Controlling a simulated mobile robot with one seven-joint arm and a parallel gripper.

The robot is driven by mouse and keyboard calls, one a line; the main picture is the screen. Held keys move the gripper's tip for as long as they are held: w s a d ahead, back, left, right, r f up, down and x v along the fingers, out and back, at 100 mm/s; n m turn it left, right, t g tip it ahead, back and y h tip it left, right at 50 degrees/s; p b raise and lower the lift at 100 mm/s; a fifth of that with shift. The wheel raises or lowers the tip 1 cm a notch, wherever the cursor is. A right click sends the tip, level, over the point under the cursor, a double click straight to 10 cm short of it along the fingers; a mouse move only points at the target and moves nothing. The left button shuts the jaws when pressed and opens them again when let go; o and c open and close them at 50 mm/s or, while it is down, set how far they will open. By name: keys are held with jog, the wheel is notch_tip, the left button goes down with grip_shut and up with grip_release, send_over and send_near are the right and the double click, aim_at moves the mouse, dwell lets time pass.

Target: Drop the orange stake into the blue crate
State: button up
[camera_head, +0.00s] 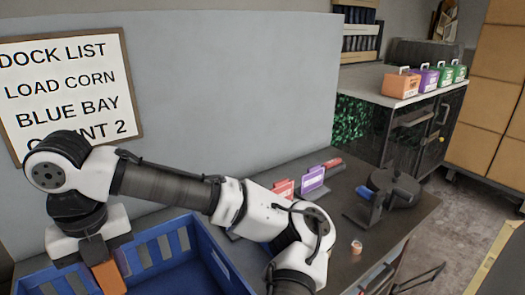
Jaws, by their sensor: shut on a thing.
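The orange stake (108,279) shows as an orange block below my gripper (92,257) at the lower left. My gripper is shut on it, and its fingers are partly hidden from this angle. The stake hangs down in front of the blue crate (222,259) and overlaps its left part in the picture. I cannot tell whether its lower end is inside the crate or above it. The crate is open at the top, with slotted walls, and the bottom edge of the picture cuts it off. The part of its floor that shows looks empty.
The dark table (345,235) carries red and purple cards (312,178), a black device (390,190) and a small orange-topped cup (356,247). A grey panel with a "DOCK LIST" sign (70,85) rises behind. Coloured boxes (402,85) stand on a far counter.

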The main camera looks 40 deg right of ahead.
aim_at(118, 291)
jog(key=shift+w+f, duration=0.1)
jog(key=shift+f, duration=0.1)
jog(key=shift+s+f+b, duration=0.2)
jog(key=shift+f+b, duration=0.6)
jog(key=shift+b, duration=0.4)
notch_tip(118, 291, down, 4)
jog(key=b, duration=0.4)
jog(key=o, duration=1.2)
notch_tip(118, 291, up, 14)
jog(key=shift+f, duration=0.1)
